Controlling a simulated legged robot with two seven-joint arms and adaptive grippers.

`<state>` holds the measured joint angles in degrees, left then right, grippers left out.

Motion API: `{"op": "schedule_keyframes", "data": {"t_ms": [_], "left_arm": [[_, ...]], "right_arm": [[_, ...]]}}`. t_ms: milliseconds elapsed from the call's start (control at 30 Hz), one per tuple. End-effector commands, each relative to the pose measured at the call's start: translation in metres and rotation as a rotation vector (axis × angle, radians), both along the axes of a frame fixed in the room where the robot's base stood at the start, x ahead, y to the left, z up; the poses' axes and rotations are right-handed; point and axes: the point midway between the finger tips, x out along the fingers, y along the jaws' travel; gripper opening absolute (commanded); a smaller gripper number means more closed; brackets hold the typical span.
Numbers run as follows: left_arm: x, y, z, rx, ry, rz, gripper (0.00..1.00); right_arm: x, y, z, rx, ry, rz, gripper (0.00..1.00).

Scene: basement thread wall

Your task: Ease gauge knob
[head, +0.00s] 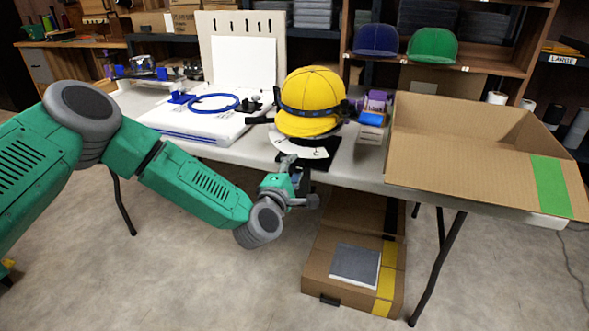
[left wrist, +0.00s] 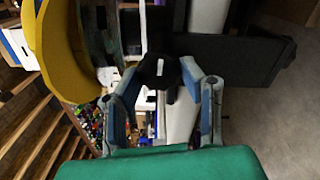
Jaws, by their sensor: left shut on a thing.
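A yellow cap (head: 312,95) sits on the cap gauge on the table, with a dark band around it. The gauge's white scale plate (head: 302,147) shows below the brim. My left gripper (head: 290,168) reaches up to the gauge's front at the table edge. In the left wrist view, the fingers of my left gripper (left wrist: 160,72) are shut on a black knob (left wrist: 160,70) with a pale mark. The yellow cap also shows in the left wrist view (left wrist: 60,50). The knob is hard to make out in the head view. My right gripper is out of view.
An open cardboard box (head: 470,165) stands on the table's right. A purple and blue item (head: 373,108) is between it and the cap. A white board with a blue ring (head: 213,102) lies on the left. A closed carton (head: 350,285) stands under the table.

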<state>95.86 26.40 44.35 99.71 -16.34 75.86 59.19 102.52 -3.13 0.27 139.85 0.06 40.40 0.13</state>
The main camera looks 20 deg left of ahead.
Motion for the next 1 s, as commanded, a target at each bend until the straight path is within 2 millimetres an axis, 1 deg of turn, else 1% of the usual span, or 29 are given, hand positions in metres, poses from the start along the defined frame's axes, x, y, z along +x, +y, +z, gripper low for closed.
{"op": "schedule_keyframes", "data": {"t_ms": [33,67,367,467,567,800,900,1000], "left_arm": [[-0.001,0.001,-0.003,0.001,0.006,0.0,0.45],[-0.001,0.001,-0.003,0.002,0.006,0.0,0.55],[-0.001,0.0,-0.001,0.001,0.002,0.0,0.55],[-0.006,0.0,-0.001,0.001,0.003,-0.001,0.55],[-0.018,0.001,-0.002,0.0,0.004,0.0,0.55],[-0.07,0.003,-0.002,0.0,0.006,-0.001,0.55],[-0.089,0.004,-0.002,-0.001,0.007,-0.001,0.55],[-0.104,0.004,-0.002,-0.001,0.006,0.0,0.55]], "right_arm": [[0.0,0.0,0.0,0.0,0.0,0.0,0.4],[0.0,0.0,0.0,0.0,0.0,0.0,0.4],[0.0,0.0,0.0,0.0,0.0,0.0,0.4],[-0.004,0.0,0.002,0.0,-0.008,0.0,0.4],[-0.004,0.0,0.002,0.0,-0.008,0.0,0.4],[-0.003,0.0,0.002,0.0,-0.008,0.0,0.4],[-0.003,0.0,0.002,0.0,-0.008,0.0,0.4],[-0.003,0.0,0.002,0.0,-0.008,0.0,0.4]]}}
